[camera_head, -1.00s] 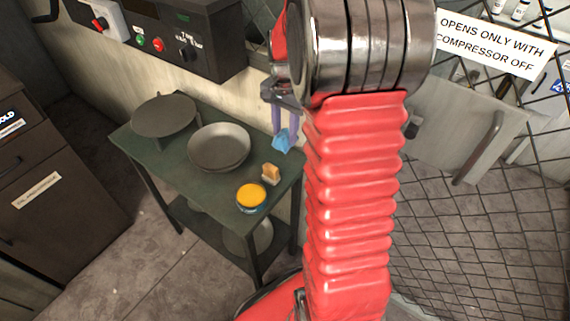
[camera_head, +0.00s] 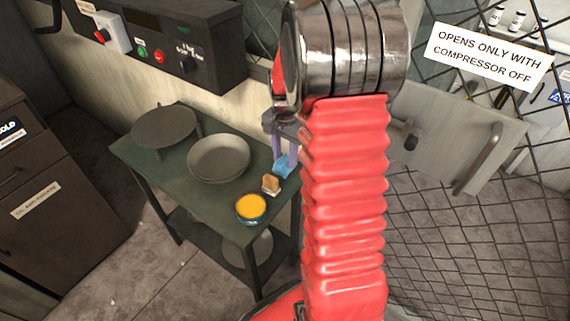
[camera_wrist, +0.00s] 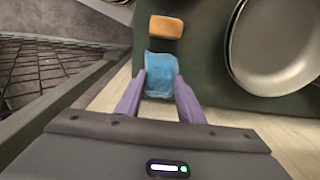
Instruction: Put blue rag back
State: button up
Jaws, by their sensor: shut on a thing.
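The blue rag (camera_head: 282,167) is between the purple fingers of my gripper (camera_head: 285,160), at the right back edge of the green table (camera_head: 222,205). In the wrist view the rag (camera_wrist: 160,72) sits between the two fingertips of my gripper (camera_wrist: 161,82), which is shut on it. The rag is near the tabletop; I cannot tell whether it touches it. An orange-brown block (camera_head: 271,184), also in the wrist view (camera_wrist: 166,27), lies close to the rag, apart from it.
A grey bowl (camera_head: 219,158) and a round grey plate (camera_head: 164,126) are on the table. A tin with yellow contents (camera_head: 251,208) stands near the front corner. A control panel (camera_head: 160,40) is on the wall behind. A wire mesh (camera_head: 480,230) stands at right.

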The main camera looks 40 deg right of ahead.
aim_at(285, 159)
jog(key=shift+f, duration=1.85)
jog(key=o, duration=1.1)
jog(key=shift+f, duration=0.1)
notch_tip(285, 159, up, 12)
jog(key=shift+r, duration=0.1)
jog(key=shift+r, duration=0.1)
